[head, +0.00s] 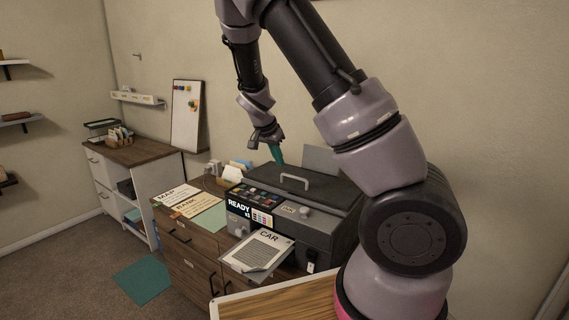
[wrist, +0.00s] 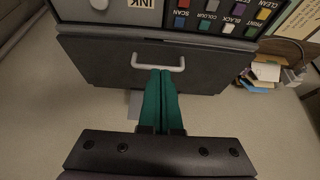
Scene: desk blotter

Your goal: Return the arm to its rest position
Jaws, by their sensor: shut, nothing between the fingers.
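My gripper (head: 277,154) is at the end of my raised arm, above the printer (head: 325,236) on the wooden cabinet. Its teal fingers point down and are shut with nothing between them. In the wrist view the shut fingers (wrist: 162,100) show side by side, in front of the white handle on the printer's dark lid (wrist: 100,62). Whether the fingertips touch the handle cannot be told from the wrist view; in the head view they appear above the lid, near its back left.
A sheet marked CAR (head: 258,252) lies on the printer's front tray. Papers marked MAP (head: 176,194) and BANK (head: 192,208) lie left of it. A whiteboard (head: 187,115) leans at the wall by a side cabinet (head: 135,152). A teal mat (head: 143,281) lies on the floor.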

